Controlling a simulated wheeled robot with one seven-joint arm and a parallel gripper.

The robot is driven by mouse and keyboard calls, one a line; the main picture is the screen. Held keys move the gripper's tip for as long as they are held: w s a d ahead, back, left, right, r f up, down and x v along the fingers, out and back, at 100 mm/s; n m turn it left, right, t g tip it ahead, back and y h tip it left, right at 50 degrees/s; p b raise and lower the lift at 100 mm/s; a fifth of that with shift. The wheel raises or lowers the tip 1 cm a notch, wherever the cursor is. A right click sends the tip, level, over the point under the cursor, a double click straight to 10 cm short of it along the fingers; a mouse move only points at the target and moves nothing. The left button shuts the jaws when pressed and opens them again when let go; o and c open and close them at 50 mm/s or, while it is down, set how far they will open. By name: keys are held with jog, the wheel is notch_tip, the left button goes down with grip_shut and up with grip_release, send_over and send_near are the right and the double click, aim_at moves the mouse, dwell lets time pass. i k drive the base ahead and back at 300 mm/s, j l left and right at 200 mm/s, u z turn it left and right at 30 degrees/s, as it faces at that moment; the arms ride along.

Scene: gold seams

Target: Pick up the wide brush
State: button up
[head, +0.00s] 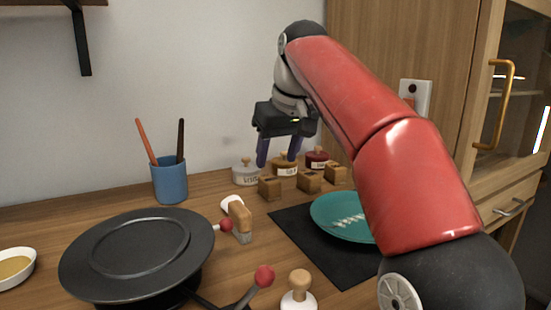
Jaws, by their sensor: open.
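A thing with a tan wooden handle and a short grey end, seemingly the wide brush (240,217), is on the wooden table right of the black round plate. Its handle leans up against or overlaps a small white thing (229,204) behind it; I cannot tell whether they touch. My gripper (278,162) is open and empty, fingers pointing down. It appears in the air, above and to the right of the brush in the picture, in front of the small jars.
A blue cup (170,181) holds two thin handles. Lidded jars (246,175) and wooden blocks (310,182) stand at the back. A teal plate (340,217) lies on a dark mat (297,230). Red-knobbed rods (264,276) and a wood-knobbed stamp (299,288) are near the front.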

aim_at(242, 218)
jog(key=k+l, duration=0.15)
jog(key=k, duration=0.35)
jog(key=k+l, duration=0.1)
jog(key=k, duration=0.4)
